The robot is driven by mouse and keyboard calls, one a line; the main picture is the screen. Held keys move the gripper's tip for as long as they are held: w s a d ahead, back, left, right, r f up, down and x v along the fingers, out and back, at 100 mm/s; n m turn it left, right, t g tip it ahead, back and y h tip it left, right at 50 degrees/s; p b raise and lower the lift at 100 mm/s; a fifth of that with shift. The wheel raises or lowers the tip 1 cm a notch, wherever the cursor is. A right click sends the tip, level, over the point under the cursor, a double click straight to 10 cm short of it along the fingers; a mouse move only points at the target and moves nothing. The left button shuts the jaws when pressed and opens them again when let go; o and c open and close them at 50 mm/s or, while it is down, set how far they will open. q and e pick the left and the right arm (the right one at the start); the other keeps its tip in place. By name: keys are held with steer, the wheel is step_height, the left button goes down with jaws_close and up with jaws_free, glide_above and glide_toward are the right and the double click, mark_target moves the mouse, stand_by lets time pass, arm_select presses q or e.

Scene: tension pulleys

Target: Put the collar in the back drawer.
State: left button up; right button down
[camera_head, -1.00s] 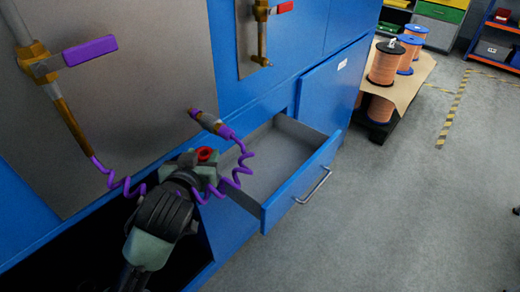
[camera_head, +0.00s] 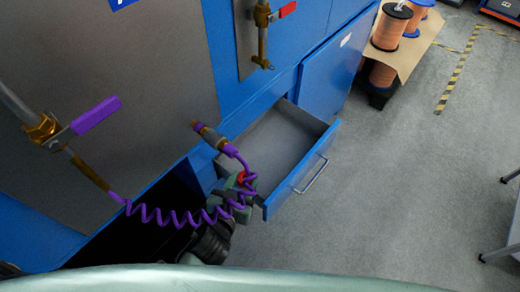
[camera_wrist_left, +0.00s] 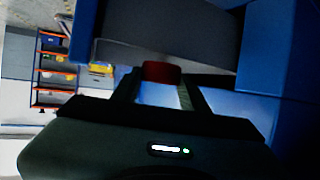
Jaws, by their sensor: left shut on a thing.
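The collar is a small red ring (camera_head: 241,177), held at the tips of my left gripper (camera_head: 238,185). In the left wrist view the red collar (camera_wrist_left: 161,72) sits between the two dark fingers (camera_wrist_left: 160,92). The blue drawer (camera_head: 300,182) is pulled open, with a grey interior that looks empty where visible. My left gripper is at the drawer's near left corner in the head view; its exact height over the rim is hard to tell. My right gripper is not in view.
A purple coiled hose (camera_head: 165,215) runs from a valve with a purple handle (camera_head: 95,115) to a brass fitting (camera_head: 207,135), passing across my left gripper. Copper-coloured spools (camera_head: 391,28) stand at the back right. The grey floor to the right is mostly clear.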

arm_select(q)
steer(key=b+x, duration=0.1)
steer(key=x, duration=0.3)
steer(key=b+x, duration=0.2)
steer(key=x, duration=0.2)
steer(key=r+b+x, duration=0.1)
steer(key=b+x, duration=0.1)
steer(key=x, duration=0.3)
steer(key=shift+w+r, duration=0.15)
steer(key=shift+w, duration=0.05)
steer(key=shift+f+b, duration=0.45)
steer(key=shift+f, duration=0.15)
steer(key=o, duration=1.3)
steer(key=shift+o, duration=0.2)
steer(key=shift+r, duration=0.15)
steer(key=shift+r+p, duration=0.5)
steer(key=v, duration=1.2)
